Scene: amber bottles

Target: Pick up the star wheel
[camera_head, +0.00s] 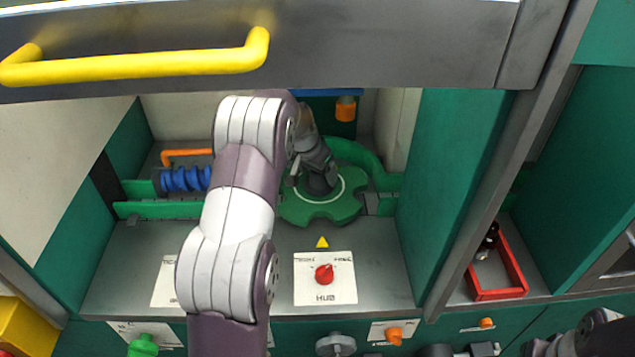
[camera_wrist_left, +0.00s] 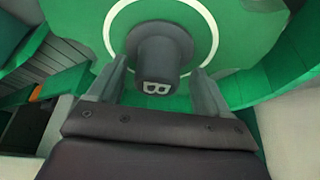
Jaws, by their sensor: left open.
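The star wheel is a green notched disc (camera_head: 335,208) with a white ring, lying flat inside the machine bay in the head view. In the left wrist view the green disc (camera_wrist_left: 235,38) fills the top, with a dark grey hub knob (camera_wrist_left: 158,52) marked "B" at its middle. My left gripper (camera_head: 315,184) is over the wheel's hub. In the left wrist view the gripper (camera_wrist_left: 158,70) is open, with one finger on each side of the knob. I cannot tell whether either finger touches it. My left arm hides part of the bay. My right gripper is not in view.
A raised door with a yellow handle (camera_head: 140,66) spans the top. A blue screw (camera_head: 185,179) and green guide rails (camera_head: 160,209) lie left of the wheel. A red knob (camera_head: 324,273) is in front. A red tray (camera_head: 498,294) stands right, beyond a green wall (camera_head: 455,180).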

